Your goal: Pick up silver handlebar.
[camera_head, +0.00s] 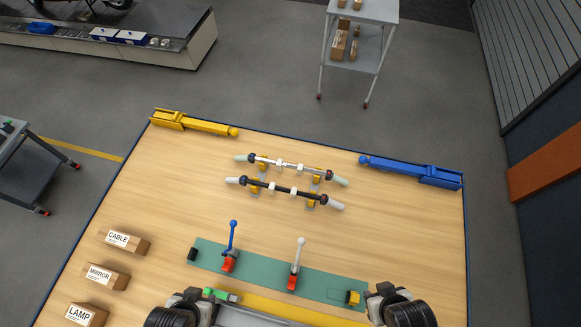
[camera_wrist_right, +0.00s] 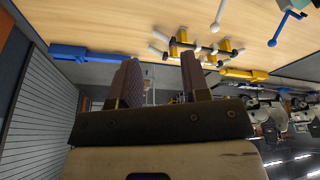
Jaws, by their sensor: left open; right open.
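The silver handlebar (camera_head: 288,166) lies across yellow holders on the wooden table, with dark clamps and pale grips at its ends. A similar black handlebar (camera_head: 290,191) lies parallel just in front of it. My left gripper (camera_head: 193,295) is at the bottom edge of the head view, open, well short of both bars. My right gripper (camera_head: 381,292) is at the bottom right, also open and apart from the bars. In the right wrist view its two fingers (camera_wrist_right: 161,80) stand apart with nothing between them; the bars show beyond, partly hidden by a finger.
A green mat (camera_head: 265,277) holds upright blue-tipped and white-tipped levers on red bases, between my grippers and the bars. A yellow fork part (camera_head: 193,123) and a blue one (camera_head: 412,171) lie at the back corners. Boxes labelled CABLE (camera_head: 121,241), MIRROR (camera_head: 104,275) and LAMP (camera_head: 84,314) line the left.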

